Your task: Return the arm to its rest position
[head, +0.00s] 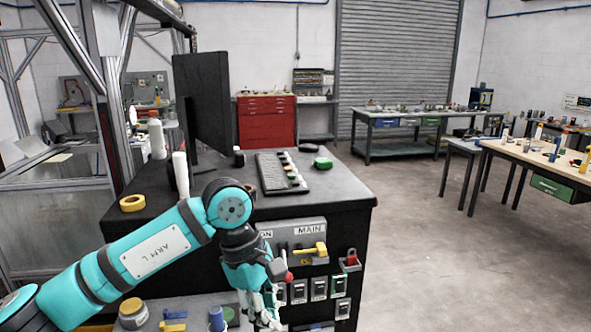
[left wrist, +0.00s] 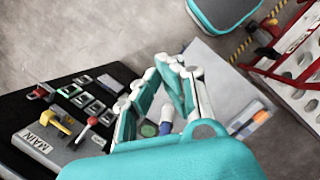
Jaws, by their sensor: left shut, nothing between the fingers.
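My left arm, teal and grey, comes in from the left in the head view and bends down in front of a black cabinet. My left gripper (head: 266,312) hangs pointing down before the cabinet's switch panel (head: 312,233), and is shut and empty. In the left wrist view the gripper's fingers (left wrist: 172,75) come together near the middle. The gripper hides part of the panel. My right gripper is not in view.
The cabinet top holds a monitor (head: 203,105), a keyboard-like panel (head: 271,172) and yellow tape (head: 132,203). A red and white rack (left wrist: 295,70) shows in the left wrist view. Floor at right (head: 450,255) is clear.

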